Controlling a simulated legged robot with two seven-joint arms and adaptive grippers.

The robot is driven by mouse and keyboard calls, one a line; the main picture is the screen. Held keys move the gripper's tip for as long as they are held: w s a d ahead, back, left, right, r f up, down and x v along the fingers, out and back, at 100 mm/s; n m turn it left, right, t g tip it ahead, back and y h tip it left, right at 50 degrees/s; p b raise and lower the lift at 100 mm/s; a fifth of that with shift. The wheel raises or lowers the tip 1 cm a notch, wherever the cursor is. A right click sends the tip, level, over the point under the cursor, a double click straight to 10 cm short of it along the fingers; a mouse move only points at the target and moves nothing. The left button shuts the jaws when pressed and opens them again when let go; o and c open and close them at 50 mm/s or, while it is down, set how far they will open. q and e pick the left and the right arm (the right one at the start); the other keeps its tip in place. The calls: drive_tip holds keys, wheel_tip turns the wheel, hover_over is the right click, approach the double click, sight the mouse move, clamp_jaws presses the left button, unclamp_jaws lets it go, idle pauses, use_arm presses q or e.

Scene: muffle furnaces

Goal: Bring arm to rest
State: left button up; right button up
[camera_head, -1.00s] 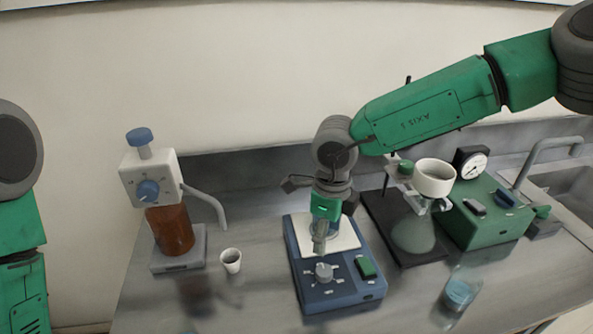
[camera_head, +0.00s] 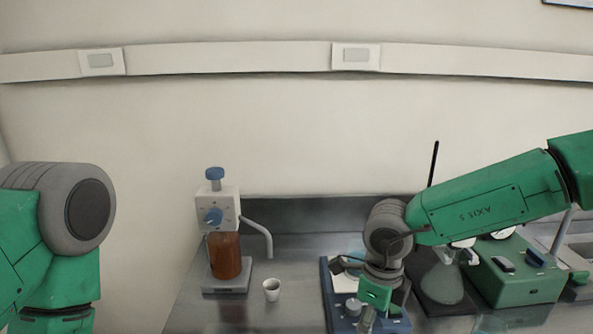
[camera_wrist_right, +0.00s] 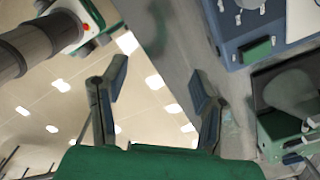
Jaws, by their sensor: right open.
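My right arm (camera_head: 490,212) reaches in from the right above the bench in the head view. Its gripper (camera_head: 366,318) hangs down in front of the blue hotplate stirrer (camera_head: 330,292) and partly hides it. In the right wrist view the two fingers of this gripper (camera_wrist_right: 158,84) are spread wide with nothing between them. They stand near the bench's front edge, with floor showing on one side. My left arm (camera_head: 60,230) is at the left edge of the head view; its gripper is out of the picture.
A bottle-top dispenser with a brown bottle (camera_head: 226,256) and a small white cup (camera_head: 272,290) stand left of the stirrer. A green pump box (camera_head: 515,275) and a flask (camera_head: 442,285) stand right. The stirrer also shows in the right wrist view (camera_wrist_right: 235,45).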

drive_tip(key=s+d+f+n+t+h, duration=0.1)
drive_tip(key=s+d+f+n+t, duration=0.1)
drive_tip(key=s+d+f+n, duration=0.45)
drive_tip(key=s+d+f+n+t+h, duration=0.15)
drive_tip(key=s+d+f+n, duration=0.3)
drive_tip(key=f+n, duration=0.45)
drive_tip(key=s+d+f+n+g+y, duration=0.15)
drive_tip(key=s+n, duration=0.35)
drive_tip(key=s, duration=0.5)
drive_tip(key=s+d+f+n+g+y, duration=0.1)
drive_tip(key=s+d+f+n+g, duration=0.3)
drive_tip(key=s, duration=0.6)
wheel_tip(320, 180, down, 13)
drive_tip(key=w+a+n+t+b, duration=0.2)
drive_tip(key=b, duration=1.3)
drive_tip(key=shift+w+a+t, duration=0.3)
drive_tip(key=shift+a, duration=0.1)
drive_tip(key=shift+r, duration=0.1)
drive_tip(key=shift+w, duration=0.1)
